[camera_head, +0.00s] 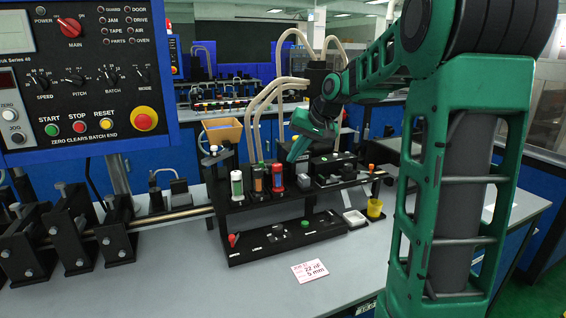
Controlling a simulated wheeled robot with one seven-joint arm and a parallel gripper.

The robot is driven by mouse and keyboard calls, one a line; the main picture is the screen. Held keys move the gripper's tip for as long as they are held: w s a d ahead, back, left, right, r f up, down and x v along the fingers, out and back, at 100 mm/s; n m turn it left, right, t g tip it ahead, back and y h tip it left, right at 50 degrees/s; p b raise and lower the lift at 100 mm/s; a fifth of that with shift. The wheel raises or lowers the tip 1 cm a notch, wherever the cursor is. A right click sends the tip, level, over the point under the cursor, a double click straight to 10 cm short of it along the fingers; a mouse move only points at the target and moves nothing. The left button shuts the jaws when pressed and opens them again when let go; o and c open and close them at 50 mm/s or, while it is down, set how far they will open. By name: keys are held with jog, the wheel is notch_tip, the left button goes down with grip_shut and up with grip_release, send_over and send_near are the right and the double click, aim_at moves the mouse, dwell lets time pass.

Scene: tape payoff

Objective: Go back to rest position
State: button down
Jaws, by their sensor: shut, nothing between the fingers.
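My green arm rises at the right of the head view and reaches left and down over the bench. My gripper (292,157) is small in the picture, shut and empty, just above the back of the black rack (262,204). I cannot tell whether it touches anything there. Upright cylinders with white (237,185), orange (258,178) and red (277,177) parts stand in the rack's upper shelf, left of and below the gripper.
A blue control panel (85,151) fills the upper left. Black roller brackets (70,232) stand below it. A yellow cup (375,208) and white dish (354,218) stand right of the rack. A label card (310,271) lies in front. The bench (200,280) front is mostly clear.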

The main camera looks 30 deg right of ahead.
jog(key=v, duration=0.8)
jog(key=s+a+f+g, duration=0.1)
jog(key=s+f+g, duration=0.1)
jog(key=s+f, duration=0.4)
jog(key=s+a+f+g+h, duration=0.1)
jog(key=s+f, duration=0.5)
jog(key=s, duration=1)
jog(key=s+a+f+g, duration=0.3)
jog(key=s+f, duration=0.3)
jog(key=s, duration=0.5)
jog(key=shift+s+f+g+h, duration=0.15)
jog(key=shift+s+g+h, duration=0.15)
jog(key=shift+s+g, duration=0.1)
jog(key=shift+w+f, duration=0.25)
jog(key=shift+w, duration=0.45)
